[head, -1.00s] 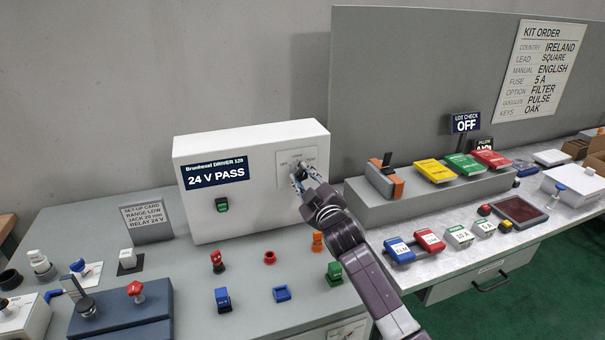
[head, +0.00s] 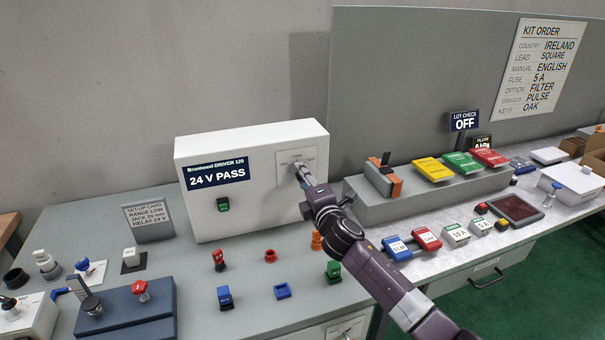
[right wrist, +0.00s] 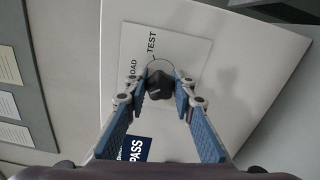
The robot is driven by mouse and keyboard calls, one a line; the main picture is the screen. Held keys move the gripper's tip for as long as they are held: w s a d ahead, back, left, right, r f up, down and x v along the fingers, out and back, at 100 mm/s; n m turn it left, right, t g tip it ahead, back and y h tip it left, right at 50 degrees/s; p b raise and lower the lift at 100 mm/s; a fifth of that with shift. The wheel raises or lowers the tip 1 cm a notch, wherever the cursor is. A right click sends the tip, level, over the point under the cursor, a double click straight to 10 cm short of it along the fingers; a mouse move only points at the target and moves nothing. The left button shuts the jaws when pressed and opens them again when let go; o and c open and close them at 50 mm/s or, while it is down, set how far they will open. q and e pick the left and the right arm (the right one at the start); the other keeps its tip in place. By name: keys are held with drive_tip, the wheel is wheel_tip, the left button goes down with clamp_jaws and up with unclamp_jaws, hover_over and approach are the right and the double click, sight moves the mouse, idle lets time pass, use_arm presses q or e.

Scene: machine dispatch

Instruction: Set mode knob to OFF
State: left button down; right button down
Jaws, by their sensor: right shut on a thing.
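The mode knob (right wrist: 159,84) is dark and sits on a pale plate (right wrist: 185,50) on the front of the white driver box (head: 260,215). In the right wrist view the plate carries the words TEST and what reads as LOAD; an OFF mark is not legible, and I cannot tell which mark the knob points to. My right gripper (right wrist: 161,92) has its blue-padded fingers on both sides of the knob, shut on it. In the head view my right gripper (head: 299,173) hides most of the knob. My left gripper is not in view.
The box display (head: 216,175) reads 24 V PASS, with a green switch (head: 223,204) below. Several small coloured parts stand on the bench in front. To the right, a grey step (head: 400,203) holds coloured booklets. A tall grey panel (head: 400,80) rises behind.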

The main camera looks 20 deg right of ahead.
drive_tip(key=n+p, duration=0.1)
drive_tip(key=n, duration=0.3)
drive_tip(key=shift+n, duration=0.4)
idle(0.4)
drive_tip(key=c, duration=1.6)
unclamp_jaws()
drive_tip(key=s, duration=1.2)
drive_tip(key=shift+d, duration=0.2)
